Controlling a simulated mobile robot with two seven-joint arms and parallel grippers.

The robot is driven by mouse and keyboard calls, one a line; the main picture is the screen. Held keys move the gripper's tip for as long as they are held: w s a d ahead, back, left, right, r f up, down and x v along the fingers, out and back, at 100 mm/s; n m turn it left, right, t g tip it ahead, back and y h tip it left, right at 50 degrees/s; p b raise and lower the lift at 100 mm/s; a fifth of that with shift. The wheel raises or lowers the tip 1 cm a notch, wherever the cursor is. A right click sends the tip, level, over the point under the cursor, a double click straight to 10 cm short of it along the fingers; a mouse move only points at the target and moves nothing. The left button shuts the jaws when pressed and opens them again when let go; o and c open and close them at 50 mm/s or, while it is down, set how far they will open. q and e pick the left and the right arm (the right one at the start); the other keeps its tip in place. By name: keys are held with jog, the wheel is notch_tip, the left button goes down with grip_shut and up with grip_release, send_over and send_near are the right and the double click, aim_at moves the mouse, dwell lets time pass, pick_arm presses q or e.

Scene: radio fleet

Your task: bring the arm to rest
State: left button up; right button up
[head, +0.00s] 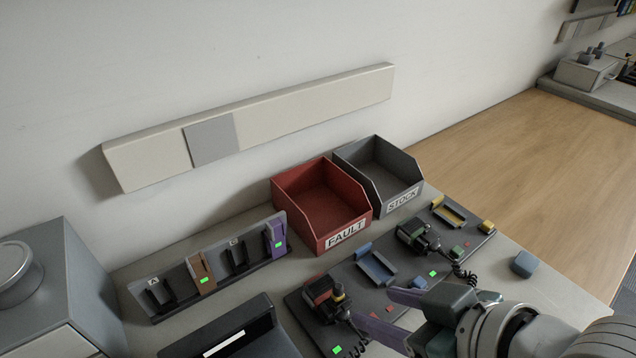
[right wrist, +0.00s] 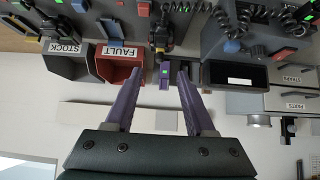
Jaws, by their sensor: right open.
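My right gripper (head: 375,312) reaches in from the lower right, over the front of the dark radio board (head: 405,270). Its purple fingers are apart and nothing is between them. In the right wrist view the open fingers (right wrist: 155,78) point toward the bench, with a purple block in the charging rack showing beyond the gap. My left gripper is not in view.
A red FAULT bin (head: 347,235) and grey STOCK bin (head: 402,203) stand empty by the wall. The wooden surface (head: 540,150) is clear.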

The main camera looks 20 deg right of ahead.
jog(key=s+d+r+m+g+h, duration=0.1)
jog(key=s+d+r+g, duration=0.1)
jog(key=s+r, duration=0.3)
jog(key=s+d+r+m+g+h, duration=0.1)
jog(key=s+d+r+g+h, duration=0.15)
jog(key=s, duration=0.45)
notch_tip(320, 180, up, 39)
jog(key=p, duration=3.8)
jog(key=shift+s+a+f+y, duration=0.2)
jog(key=shift+y, duration=0.15)
jog(key=shift+f+g, duration=0.1)
jog(key=shift+g, duration=0.15)
